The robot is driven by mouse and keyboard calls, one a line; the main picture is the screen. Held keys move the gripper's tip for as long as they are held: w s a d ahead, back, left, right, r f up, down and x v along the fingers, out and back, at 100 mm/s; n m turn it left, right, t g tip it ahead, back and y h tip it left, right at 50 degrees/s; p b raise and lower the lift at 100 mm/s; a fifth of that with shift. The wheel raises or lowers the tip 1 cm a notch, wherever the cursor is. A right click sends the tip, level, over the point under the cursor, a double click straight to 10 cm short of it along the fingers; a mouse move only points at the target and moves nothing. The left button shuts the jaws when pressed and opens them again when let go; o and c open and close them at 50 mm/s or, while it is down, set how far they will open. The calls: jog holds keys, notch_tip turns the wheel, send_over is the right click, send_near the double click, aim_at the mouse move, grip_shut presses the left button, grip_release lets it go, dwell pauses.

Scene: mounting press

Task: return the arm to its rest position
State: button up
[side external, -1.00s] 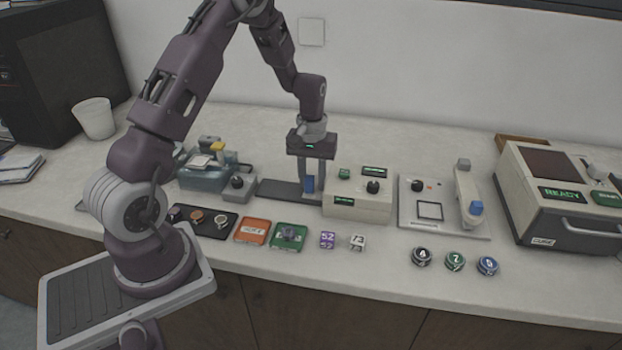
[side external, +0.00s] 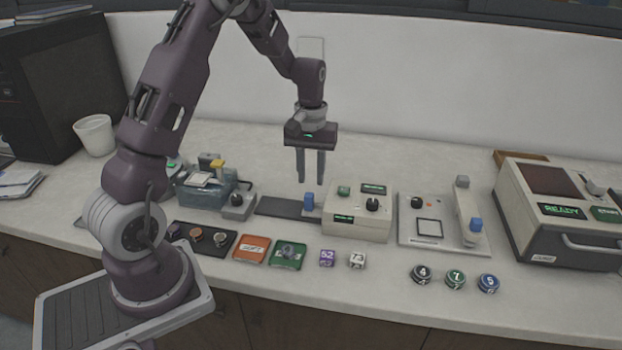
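My gripper (side external: 311,180) hangs above the bench, fingers pointing down. Its two fingers are a little apart with nothing between them. Below the fingertips is a small blue block (side external: 309,202) at the left side of a cream control box (side external: 357,212) with a black knob and green displays. The fingertips look clear of the blue block. A dark flat strip (side external: 277,207) runs left from the block to a small grey knob unit (side external: 238,206).
A teal machine (side external: 205,188), dark tray (side external: 202,238), orange tile (side external: 252,249) and green tile (side external: 289,255) lie left. Numbered cubes (side external: 327,258) and round pieces (side external: 455,279) line the front. A plate with a lever (side external: 445,222) and READY machine (side external: 560,215) stand right. Air around my gripper is free.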

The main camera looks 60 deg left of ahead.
jog(key=s+d+r+m+t, duration=0.1)
jog(key=s+d+r+m, duration=0.1)
jog(key=s+d+r, duration=0.35)
jog(key=s+d+r+m+t, duration=0.25)
jog(key=d+r, duration=0.35)
jog(key=r, duration=0.4)
jog(key=s+d+r+m+t, duration=0.1)
jog(key=s+d+m, duration=0.1)
jog(key=s, duration=0.5)
jog(key=s+d+r+m+t, duration=0.1)
jog(key=s+d, duration=0.3)
jog(key=s, duration=0.4)
jog(key=shift+s+d+r+m, duration=0.15)
jog(key=shift+s+r+m, duration=0.1)
jog(key=shift+m, duration=0.5)
